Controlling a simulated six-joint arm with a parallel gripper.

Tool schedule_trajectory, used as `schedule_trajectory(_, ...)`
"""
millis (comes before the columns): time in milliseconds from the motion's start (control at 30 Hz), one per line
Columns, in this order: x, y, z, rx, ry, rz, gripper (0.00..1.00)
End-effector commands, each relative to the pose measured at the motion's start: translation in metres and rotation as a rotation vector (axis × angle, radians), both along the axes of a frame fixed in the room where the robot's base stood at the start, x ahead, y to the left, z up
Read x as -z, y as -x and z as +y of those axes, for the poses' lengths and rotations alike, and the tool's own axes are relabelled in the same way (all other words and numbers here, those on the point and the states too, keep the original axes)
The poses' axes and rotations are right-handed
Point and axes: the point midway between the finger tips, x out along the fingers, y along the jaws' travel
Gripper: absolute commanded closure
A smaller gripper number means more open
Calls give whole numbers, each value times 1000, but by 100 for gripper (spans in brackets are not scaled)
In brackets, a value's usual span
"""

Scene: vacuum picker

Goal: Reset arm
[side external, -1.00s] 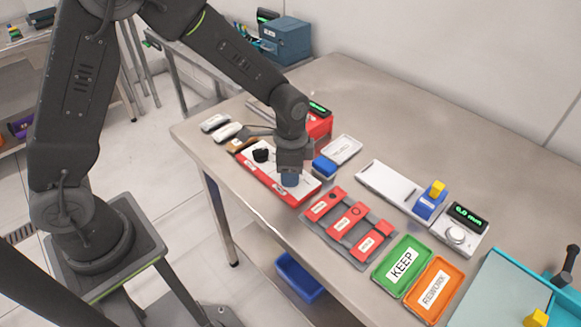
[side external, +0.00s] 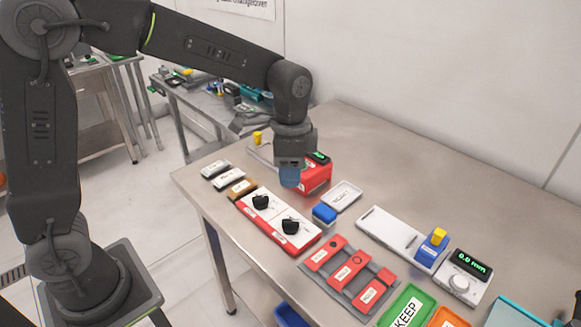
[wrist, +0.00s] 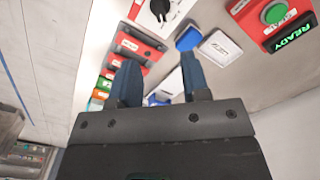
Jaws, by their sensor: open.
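My gripper (side external: 290,177) hangs above the steel table, over the space between the red-and-white station and the red box. In the wrist view its two blue fingers (wrist: 160,85) are apart with nothing between them. The red-and-white station (side external: 280,222) lies below and in front of it, with two black knob-like parts (side external: 261,202) on top. The gripper is clear of both parts. The station also shows in the wrist view (wrist: 150,22).
A red box with a green display (side external: 318,178) stands just behind the gripper; the wrist view shows its green button (wrist: 274,13). A white tray (side external: 342,196), blue block (side external: 324,213), red plates (side external: 348,270) and green KEEP tray (side external: 406,308) lie rightward. The table's back right is bare.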

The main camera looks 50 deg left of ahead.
Motion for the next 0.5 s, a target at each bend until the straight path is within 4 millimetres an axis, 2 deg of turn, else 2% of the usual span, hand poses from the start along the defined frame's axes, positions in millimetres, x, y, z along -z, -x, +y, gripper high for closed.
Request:
schedule_trajectory(333, -4, 2, 2, -11, 2, -10, 57)
schedule_trajectory(433, -17, 13, 7, -60, 7, -42, 57)
schedule_trajectory(500, -31, 27, 14, -121, 15, -79, 57)
